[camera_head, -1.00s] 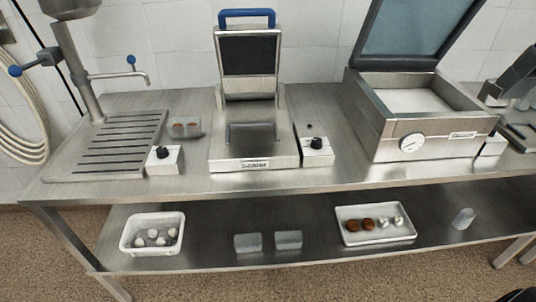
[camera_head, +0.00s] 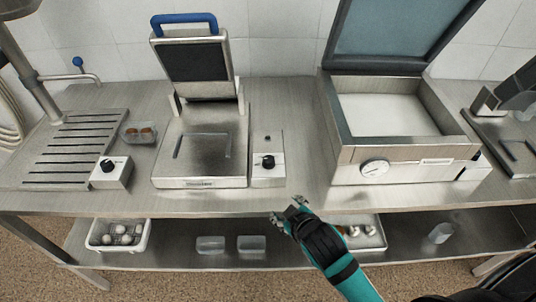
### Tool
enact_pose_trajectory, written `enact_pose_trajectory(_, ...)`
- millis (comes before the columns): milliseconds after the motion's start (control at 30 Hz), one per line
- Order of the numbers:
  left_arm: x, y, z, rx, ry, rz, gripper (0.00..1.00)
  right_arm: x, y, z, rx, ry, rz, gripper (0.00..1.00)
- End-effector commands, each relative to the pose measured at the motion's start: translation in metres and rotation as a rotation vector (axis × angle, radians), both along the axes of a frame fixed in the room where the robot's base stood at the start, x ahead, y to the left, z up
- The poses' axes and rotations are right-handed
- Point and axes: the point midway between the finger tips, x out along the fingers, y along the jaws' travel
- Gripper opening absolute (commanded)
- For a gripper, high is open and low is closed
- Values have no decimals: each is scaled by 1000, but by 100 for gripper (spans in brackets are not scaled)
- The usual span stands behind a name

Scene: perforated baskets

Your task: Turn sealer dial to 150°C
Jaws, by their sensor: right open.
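The sealer appears to be the middle steel machine (camera_head: 200,150) with its lid raised and a blue handle; its front label is too small to read surely. A black dial knob (camera_head: 268,162) sits on a small white control box (camera_head: 268,178) at its right side. The dial's marks and setting are too small to read. My right gripper (camera_head: 288,208) is open and empty at the table's front edge, below and slightly right of that knob, not touching it. My left gripper is out of view.
A second knob box (camera_head: 118,175) stands by the slatted drain tray (camera_head: 75,150). A small clear tub (camera_head: 138,132) holds brown pieces. An open-lidded machine (camera_head: 400,150) with a round gauge (camera_head: 375,168) stands at right. The lower shelf holds a white basket (camera_head: 118,248) and clear tubs (camera_head: 211,245).

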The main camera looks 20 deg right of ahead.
Motion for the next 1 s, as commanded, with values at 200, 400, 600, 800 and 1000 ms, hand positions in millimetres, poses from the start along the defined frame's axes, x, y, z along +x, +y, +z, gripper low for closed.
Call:
enact_pose_trajectory(200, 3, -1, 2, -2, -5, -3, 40, 99, 53, 111, -300, -510, 285, 55)
enact_pose_trajectory(400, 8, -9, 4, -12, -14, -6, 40, 130, 174, 258, -886, -1258, 716, 55)
enact_pose_trajectory(600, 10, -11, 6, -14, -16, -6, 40, 80, 278, 276, -1619, -1984, 1232, 55)
enact_pose_trajectory(800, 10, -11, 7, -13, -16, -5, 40, 90, 233, 192, 1377, 1503, -1268, 55)
enact_pose_trajectory(1000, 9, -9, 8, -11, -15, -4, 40, 142, 90, 180, 871, 920, -1274, 55)
